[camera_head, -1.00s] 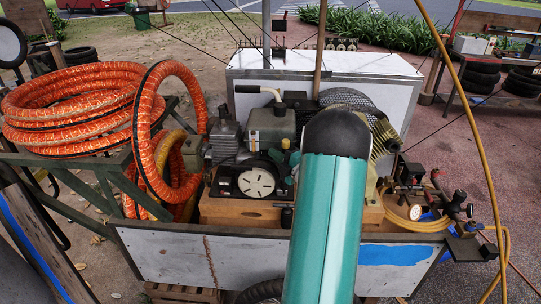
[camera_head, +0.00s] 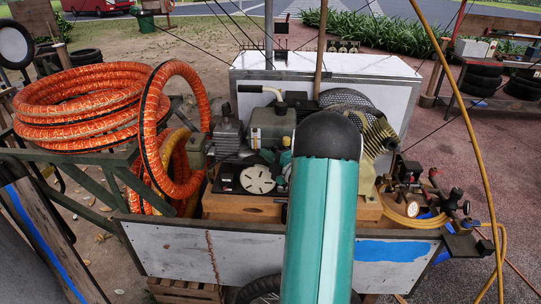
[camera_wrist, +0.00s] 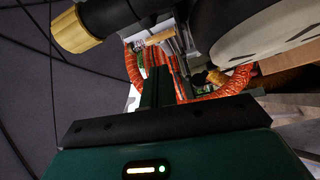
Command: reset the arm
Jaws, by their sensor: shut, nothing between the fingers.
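My gripper (camera_wrist: 165,88) shows in the wrist view as narrow dark green fingers beyond its black-edged body. It is shut with nothing held. A large pale dial (camera_wrist: 250,28) is close at the upper right of that view, and a dark part with a brass-coloured end (camera_wrist: 78,30) is at the upper left. Both look near the fingers, but I cannot tell the gap.
The cart carries a compressor (camera_head: 272,128) and a dial gauge (camera_head: 257,179) on a wooden base. Orange hose coils (camera_head: 75,108) lie at left. Valves and a small gauge (camera_head: 412,208) sit at right. A yellow hose (camera_head: 470,130) runs down the right side. Paving beyond it is mostly open.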

